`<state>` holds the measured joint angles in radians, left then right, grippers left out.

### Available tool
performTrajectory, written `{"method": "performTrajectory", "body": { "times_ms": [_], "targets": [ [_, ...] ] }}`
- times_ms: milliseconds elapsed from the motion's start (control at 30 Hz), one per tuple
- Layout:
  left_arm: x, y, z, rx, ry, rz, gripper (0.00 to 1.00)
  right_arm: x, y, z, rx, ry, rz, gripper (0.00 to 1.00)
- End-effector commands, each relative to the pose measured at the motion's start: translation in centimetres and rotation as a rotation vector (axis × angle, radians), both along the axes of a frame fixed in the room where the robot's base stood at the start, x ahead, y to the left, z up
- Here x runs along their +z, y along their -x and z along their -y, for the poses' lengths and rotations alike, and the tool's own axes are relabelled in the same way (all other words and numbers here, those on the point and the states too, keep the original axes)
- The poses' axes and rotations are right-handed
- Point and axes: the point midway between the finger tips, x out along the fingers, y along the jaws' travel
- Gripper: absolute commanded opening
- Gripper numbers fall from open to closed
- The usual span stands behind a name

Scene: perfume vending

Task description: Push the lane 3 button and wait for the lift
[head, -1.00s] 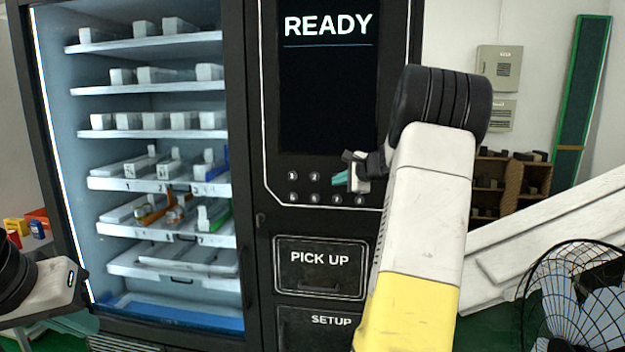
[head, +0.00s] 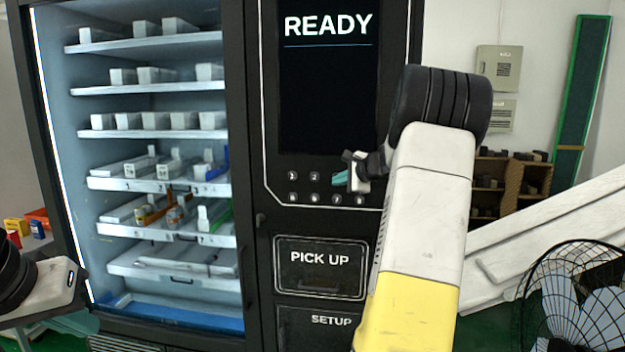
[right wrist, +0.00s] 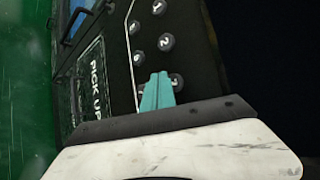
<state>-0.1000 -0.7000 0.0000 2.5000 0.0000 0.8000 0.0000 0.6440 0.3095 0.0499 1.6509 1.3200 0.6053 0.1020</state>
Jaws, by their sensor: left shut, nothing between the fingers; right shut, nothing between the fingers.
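The vending machine's keypad (head: 325,190) has two rows of round numbered buttons below the screen (head: 328,90), which reads READY. My right gripper (head: 338,179) is shut and empty. Its teal fingertips are at the upper row, just right of button 2 (head: 314,177), and cover the lane 3 button in the head view. In the right wrist view the shut fingertips (right wrist: 158,76) overlap the partly visible button (right wrist: 177,81) after button 2 (right wrist: 166,42). I cannot tell whether they touch it. My left gripper (head: 48,284) is at the left edge, away from the machine; its fingertips are unclear.
The glass-fronted cabinet (head: 240,130) holds several shelves of boxes and bottles. The PICK UP door (head: 320,280) is below the keypad. A black fan (head: 575,290) and a white sloping rail (head: 540,235) stand at right. Small coloured boxes (head: 30,225) are at far left.

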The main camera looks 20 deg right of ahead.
Motion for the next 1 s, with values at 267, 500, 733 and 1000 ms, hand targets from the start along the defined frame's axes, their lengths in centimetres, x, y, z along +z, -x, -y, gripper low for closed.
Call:
{"method": "performTrajectory", "body": {
  "times_ms": [267, 500, 733, 1000],
  "targets": [
    [0.0, 0.0, 0.0, 0.0, 0.0, 0.0, 0.0, 0.0, 0.0, 0.0, 0.0, 0.0, 0.0, 0.0],
    [0.0, 0.0, 0.0, 0.0, 0.0, 0.0, 0.0, 0.0, -0.12, 0.07, 0.0, 0.0, 0.0, 0.0],
    [0.0, 0.0, 0.0, 0.0, 0.0, 0.0, 0.0, 0.03, -0.7, 0.45, 0.0, 0.0, 0.001, 0.0],
    [0.0, 0.0, 0.0, 0.0, 0.0, 0.0, 0.0, 0.04, -0.71, 0.46, 0.0, 0.0, 0.0, 0.0]
  ]
}}
